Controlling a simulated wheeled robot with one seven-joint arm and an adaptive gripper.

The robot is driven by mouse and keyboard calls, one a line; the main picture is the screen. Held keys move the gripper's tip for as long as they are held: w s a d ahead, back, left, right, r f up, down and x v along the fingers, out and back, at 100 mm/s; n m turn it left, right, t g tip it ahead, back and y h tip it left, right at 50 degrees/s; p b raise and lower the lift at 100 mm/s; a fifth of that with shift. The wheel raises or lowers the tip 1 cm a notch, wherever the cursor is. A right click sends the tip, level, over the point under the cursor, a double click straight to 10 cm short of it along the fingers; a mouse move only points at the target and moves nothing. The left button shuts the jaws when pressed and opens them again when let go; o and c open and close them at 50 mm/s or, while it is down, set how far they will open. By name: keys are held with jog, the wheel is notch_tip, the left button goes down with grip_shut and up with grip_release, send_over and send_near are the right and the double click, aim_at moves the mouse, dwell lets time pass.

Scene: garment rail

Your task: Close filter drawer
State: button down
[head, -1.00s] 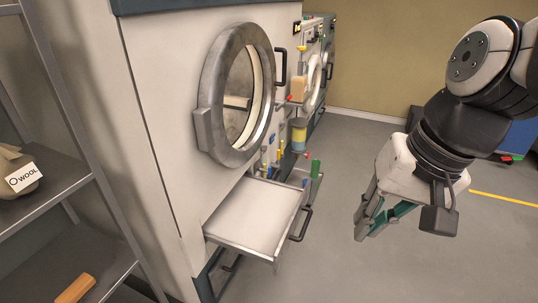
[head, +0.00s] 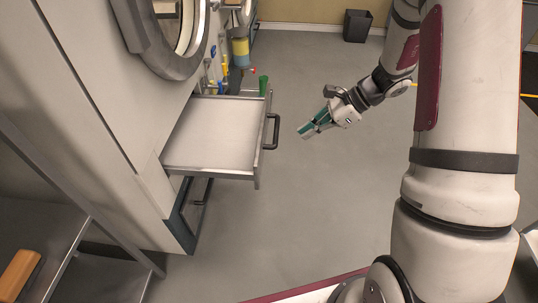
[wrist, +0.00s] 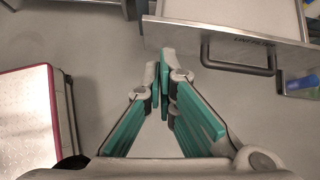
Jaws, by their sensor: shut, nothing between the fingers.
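The filter drawer (head: 216,134) is pulled out from the white machine, below its round door. It is a shallow pale tray with a dark bar handle (head: 272,132) on its front. The drawer front (wrist: 228,38) and the handle (wrist: 240,66) also show in the wrist view, at the upper right, with partly readable lettering on the front. My gripper (head: 306,131) is shut and empty. It is to the right of the handle, in front of the drawer, with its fingertips pointing toward it and a gap between them. In the wrist view the closed fingertips (wrist: 164,58) lie left of the handle.
The round door (head: 172,36) is above the drawer. Bottles and a green item (head: 263,86) stand behind the drawer. A shelf rack (head: 50,225) is at the lower left, and a dark bin (head: 357,25) stands far back. The floor right of the drawer is clear.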

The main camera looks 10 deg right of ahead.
jog(key=w+a+f+m+b, duration=0.1)
jog(key=w+a+f+b, duration=0.3)
jog(key=a+f, duration=0.5)
jog(key=shift+f+t, duration=0.3)
jog(key=shift+f, duration=0.55)
jog(key=shift+w+a, duration=0.15)
jog(key=shift+a, duration=0.1)
jog(key=w+a, duration=0.3)
jog(key=a, duration=0.6)
jog(key=w+a, duration=0.3)
jog(key=a, duration=0.7)
jog(key=w+a, duration=0.3)
jog(key=a, duration=0.6)
jog(key=shift+w+a+p, duration=0.35)
jog(key=shift+a, duration=0.05)
